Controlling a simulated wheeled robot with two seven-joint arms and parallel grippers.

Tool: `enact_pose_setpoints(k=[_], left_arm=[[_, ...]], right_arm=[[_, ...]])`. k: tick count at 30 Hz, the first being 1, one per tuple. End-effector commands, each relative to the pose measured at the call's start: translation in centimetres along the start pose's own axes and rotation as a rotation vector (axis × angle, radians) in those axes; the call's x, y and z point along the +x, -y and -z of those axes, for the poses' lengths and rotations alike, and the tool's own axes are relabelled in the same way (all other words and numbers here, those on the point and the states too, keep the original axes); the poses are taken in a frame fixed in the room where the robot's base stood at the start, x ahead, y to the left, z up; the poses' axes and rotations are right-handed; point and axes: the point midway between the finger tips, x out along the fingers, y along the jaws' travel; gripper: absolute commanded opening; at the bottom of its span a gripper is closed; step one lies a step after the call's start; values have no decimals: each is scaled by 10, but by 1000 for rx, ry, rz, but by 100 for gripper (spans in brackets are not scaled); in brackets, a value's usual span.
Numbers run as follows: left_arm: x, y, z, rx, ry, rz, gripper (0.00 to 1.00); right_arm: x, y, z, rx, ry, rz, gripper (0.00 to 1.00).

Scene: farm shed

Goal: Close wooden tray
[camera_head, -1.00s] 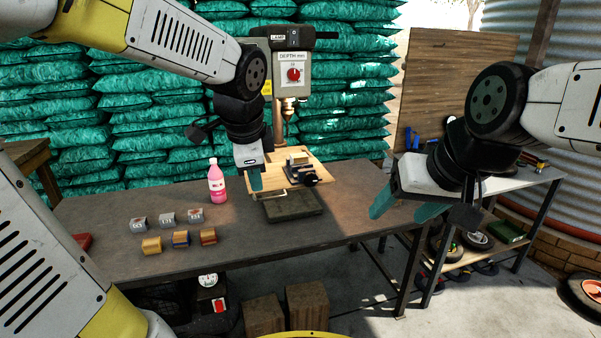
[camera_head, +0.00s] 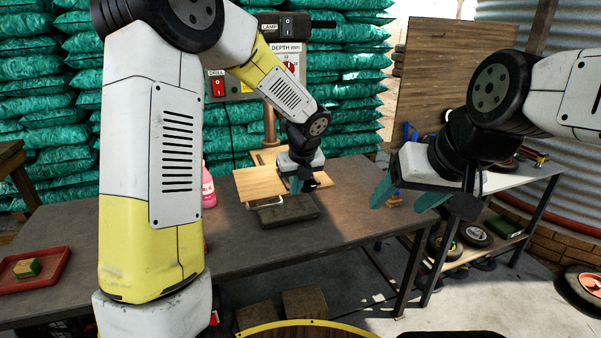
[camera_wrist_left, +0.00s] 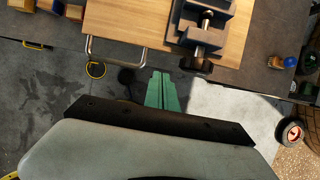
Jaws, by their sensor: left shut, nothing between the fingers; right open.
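The wooden tray (camera_head: 258,183) is a light board at the drill press, above the bench. A metal handle is on its front edge; the handle (camera_wrist_left: 90,47) shows in the left wrist view. A dark vise (camera_wrist_left: 205,32) sits on the tray (camera_wrist_left: 135,18), mostly hidden by my gripper in the head view. My left gripper (camera_head: 297,186) is shut and empty, pointing down by the tray's front edge, right of the handle. Its fingers (camera_wrist_left: 161,92) lie together just off that edge; contact cannot be told. My right gripper (camera_head: 407,200) is open and empty, right of the bench.
The drill press (camera_head: 272,70) stands behind the tray, its dark base (camera_head: 290,208) below. A pink bottle (camera_head: 208,188) is left of the tray, partly behind my left arm. A red tray (camera_head: 50,270) with a block lies at the bench's left.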

Motion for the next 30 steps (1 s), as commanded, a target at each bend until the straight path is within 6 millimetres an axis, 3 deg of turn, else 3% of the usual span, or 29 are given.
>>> enact_pose_setpoints(k=[4,7,12,30], left_arm=[[32,0,1,2,-3,-3,0],[35,0,-18,-5,1,0,0],[41,0,-33,-2,0,0,0],[45,-1,-43,-3,-1,0,0]], right_arm=[[0,0,0,0,0,0,65],[0,0,0,0,0,0,65],[0,0,0,0,0,0,65],[0,0,0,0,0,0,65]])
